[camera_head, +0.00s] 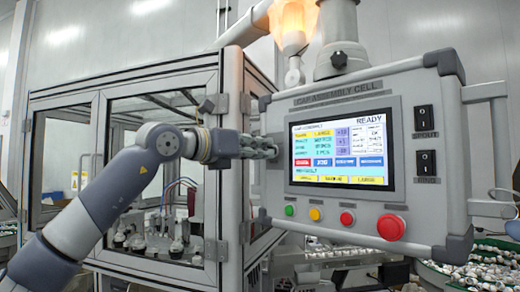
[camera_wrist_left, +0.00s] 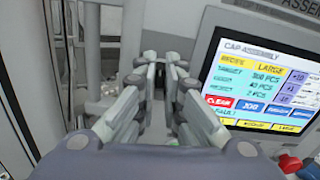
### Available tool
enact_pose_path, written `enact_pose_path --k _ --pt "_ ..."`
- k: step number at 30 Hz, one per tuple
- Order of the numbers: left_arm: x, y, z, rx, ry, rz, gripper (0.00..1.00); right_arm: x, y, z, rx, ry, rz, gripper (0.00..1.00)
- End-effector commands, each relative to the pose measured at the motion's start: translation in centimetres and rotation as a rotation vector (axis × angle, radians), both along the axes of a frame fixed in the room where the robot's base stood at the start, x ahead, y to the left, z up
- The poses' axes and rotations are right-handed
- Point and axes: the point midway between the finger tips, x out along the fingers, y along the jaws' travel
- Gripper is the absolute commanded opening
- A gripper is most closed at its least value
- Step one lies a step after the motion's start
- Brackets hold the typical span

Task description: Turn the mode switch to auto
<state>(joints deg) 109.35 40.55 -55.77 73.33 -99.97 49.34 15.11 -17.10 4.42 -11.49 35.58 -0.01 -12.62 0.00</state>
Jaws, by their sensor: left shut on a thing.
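The control panel (camera_head: 420,100) of the cap assembly cell carries a lit screen (camera_head: 338,148) reading READY. My left gripper (camera_head: 272,146) is at the panel's left margin, beside the screen. In the left wrist view its fingertips (camera_wrist_left: 155,62) are close together against the panel's grey face, left of the screen (camera_wrist_left: 262,75). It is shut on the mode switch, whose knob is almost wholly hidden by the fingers. The position the switch points to cannot be read. My right gripper is not in view.
Below the screen are a green button (camera_head: 289,210), an orange one (camera_head: 314,214), a red one (camera_head: 346,218) and a large red button (camera_head: 391,227). The glazed cell (camera_head: 150,80) stands behind my left arm.

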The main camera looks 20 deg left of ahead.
Motion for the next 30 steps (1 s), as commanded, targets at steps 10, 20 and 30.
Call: enact_pose_path --k 10,20,30 --pt "0.1 -0.3 -0.4 0.293 -0.149 -0.003 0.0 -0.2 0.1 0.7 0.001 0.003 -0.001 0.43" --pt "0.0 -0.4 -0.5 0.553 -0.292 -0.004 0.0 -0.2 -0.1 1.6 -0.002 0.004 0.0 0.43" --pt "0.0 -0.3 -0.6 0.734 -0.392 -0.004 0.0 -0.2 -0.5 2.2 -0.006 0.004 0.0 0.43"
